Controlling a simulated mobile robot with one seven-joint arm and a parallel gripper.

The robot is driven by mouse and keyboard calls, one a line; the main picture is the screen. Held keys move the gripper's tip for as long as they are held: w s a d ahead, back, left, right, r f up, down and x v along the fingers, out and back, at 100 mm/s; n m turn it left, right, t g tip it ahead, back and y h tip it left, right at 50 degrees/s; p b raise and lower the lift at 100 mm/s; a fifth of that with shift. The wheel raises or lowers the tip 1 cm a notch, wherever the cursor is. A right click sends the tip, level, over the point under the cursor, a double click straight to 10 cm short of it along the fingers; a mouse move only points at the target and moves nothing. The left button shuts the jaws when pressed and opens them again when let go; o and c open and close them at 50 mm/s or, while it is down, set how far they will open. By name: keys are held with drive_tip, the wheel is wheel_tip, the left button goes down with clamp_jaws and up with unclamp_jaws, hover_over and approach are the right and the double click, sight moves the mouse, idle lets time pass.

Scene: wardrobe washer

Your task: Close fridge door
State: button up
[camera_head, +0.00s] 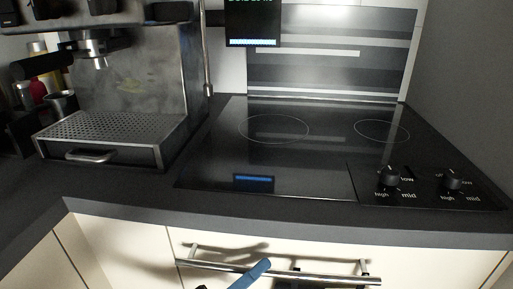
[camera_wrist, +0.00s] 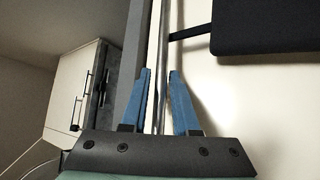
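I cannot pick out a fridge or its door for certain in either view. A cream front panel (camera_head: 215,250) with a long metal bar handle (camera_head: 300,277) sits under the counter in the head view. My gripper shows there as one blue finger (camera_head: 250,274) in front of the handle. In the wrist view my gripper (camera_wrist: 160,75) is open, its two blue fingers apart. A metal bar (camera_wrist: 161,50) runs lengthwise in the gap between them, beside a cream panel (camera_wrist: 215,90). I cannot tell whether the fingers touch the bar.
A dark countertop (camera_head: 140,205) carries a black cooktop (camera_head: 270,165) with two knobs, and a coffee machine (camera_head: 125,95) at the left.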

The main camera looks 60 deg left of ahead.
drive_tip(key=v, duration=0.7)
drive_tip(key=shift+s+p, duration=0.3)
drive_tip(key=shift+f, duration=0.15)
idle(0.4)
